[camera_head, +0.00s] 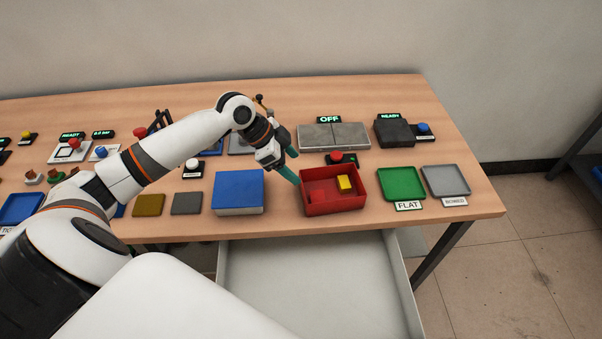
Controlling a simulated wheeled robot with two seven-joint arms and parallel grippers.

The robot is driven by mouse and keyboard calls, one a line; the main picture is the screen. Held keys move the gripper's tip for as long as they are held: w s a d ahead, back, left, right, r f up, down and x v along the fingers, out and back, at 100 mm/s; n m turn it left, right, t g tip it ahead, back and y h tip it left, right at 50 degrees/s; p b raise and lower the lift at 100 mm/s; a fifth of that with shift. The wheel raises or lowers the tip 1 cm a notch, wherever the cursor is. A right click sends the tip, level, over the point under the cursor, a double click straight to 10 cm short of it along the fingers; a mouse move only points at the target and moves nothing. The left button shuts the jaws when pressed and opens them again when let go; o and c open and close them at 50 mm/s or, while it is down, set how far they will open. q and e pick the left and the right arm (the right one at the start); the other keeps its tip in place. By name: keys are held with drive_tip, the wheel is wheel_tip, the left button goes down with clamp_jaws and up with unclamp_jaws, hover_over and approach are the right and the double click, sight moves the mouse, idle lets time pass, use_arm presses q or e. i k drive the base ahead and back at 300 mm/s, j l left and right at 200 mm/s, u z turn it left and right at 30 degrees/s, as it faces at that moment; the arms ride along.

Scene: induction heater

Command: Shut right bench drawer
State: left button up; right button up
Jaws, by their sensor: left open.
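The right bench drawer (320,280) is a light grey, open-topped drawer below the table's front edge. It is pulled out toward me, and the part of it in view looks empty. Its near end is cut off by the picture's edge and its left part is hidden by my own body. My left gripper (292,168) has teal fingers and is open. It is above the table, beside the left wall of a red bin (335,208), well behind the drawer. My right gripper does not show.
The wooden table (270,228) carries a blue block (238,192), a green tray (400,183) labelled FLAT, a grey tray (446,181) and a grey plate unit (334,136) marked OFF. A yellow block (344,182) lies in the red bin. Floor is clear at right.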

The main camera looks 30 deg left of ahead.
sight(356, 284)
drive_tip(key=k+j, duration=0.1)
drive_tip(key=k, duration=0.4)
drive_tip(key=k+j, duration=0.15)
drive_tip(key=k, duration=0.35)
